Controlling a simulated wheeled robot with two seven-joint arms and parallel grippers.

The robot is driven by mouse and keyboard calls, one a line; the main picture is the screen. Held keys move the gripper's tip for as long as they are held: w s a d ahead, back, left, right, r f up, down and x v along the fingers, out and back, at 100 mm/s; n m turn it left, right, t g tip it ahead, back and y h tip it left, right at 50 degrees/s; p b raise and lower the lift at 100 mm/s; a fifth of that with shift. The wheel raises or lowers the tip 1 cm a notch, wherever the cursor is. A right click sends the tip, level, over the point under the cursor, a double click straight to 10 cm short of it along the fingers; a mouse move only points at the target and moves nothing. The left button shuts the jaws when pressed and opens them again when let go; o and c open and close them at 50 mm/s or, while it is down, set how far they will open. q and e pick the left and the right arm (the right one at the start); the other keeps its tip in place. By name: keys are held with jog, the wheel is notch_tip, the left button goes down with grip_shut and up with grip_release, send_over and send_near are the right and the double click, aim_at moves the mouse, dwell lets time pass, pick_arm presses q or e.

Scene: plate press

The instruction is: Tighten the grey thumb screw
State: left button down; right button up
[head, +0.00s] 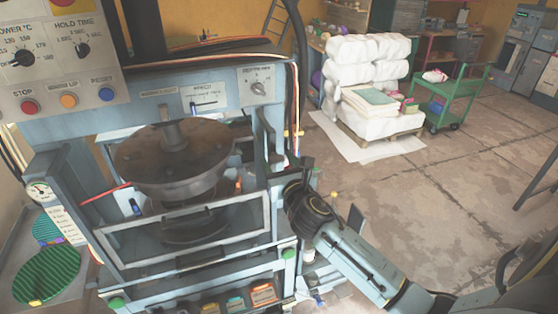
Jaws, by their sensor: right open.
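The plate press (180,205) fills the left half of the head view. Its round brown upper platen (175,158) has a grey post (172,130) standing on top, and a grey rectangular frame (185,222) lies in front of it. I cannot pick out the grey thumb screw with certainty; it may be hidden by my arm or too small to tell. My right gripper (299,188) is open at the right side of the press, its fingers largely hidden behind the dark round wrist. I cannot tell whether it touches anything. My left gripper is out of view.
A control panel (62,68) with knobs and buttons stands at the upper left. Green ribbed plates (46,275) lie at the lower left. White wrapped stacks on a pallet (375,138) and a green cart (450,100) stand behind.

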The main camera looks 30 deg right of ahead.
jog(key=shift+w, duration=0.25)
jog(key=c, duration=1)
